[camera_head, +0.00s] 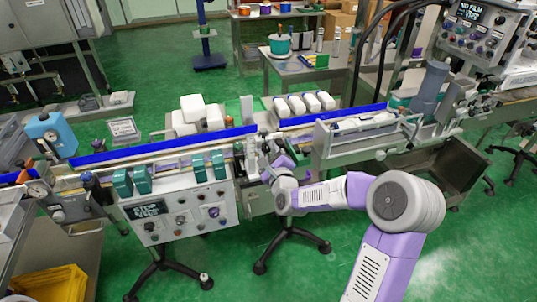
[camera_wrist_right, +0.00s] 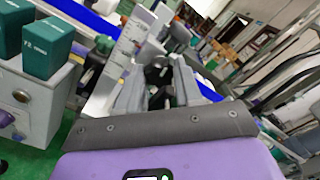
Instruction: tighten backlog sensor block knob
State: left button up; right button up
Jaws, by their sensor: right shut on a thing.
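My right gripper (camera_head: 262,158) reaches in from the right to the gap in the middle of the conveyor line. In the right wrist view its grey fingers (camera_wrist_right: 158,84) are closed around a dark knob (camera_wrist_right: 158,70), taken as the sensor block knob. A pale upright plate with scale marks (camera_wrist_right: 115,62) stands just left of the fingers. The sensor block itself is mostly hidden behind my gripper and wrist in the head view. My left gripper is not in view.
A control panel (camera_head: 168,226) with knobs and a small screen hangs below the left conveyor, with several green boxes (camera_head: 200,166) in front of the blue belt (camera_head: 150,148). White bottles (camera_head: 305,103) lie behind the right belt. A grey bin (camera_head: 455,165) stands at the right.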

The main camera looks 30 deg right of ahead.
jog(key=shift+m, duration=0.6)
jog(key=o, duration=1)
jog(key=shift+o, duration=0.2)
jog(key=shift+s, duration=0.1)
jog(key=v, duration=0.7)
jog(key=shift+s+p, duration=0.2)
jog(key=shift+p, duration=0.1)
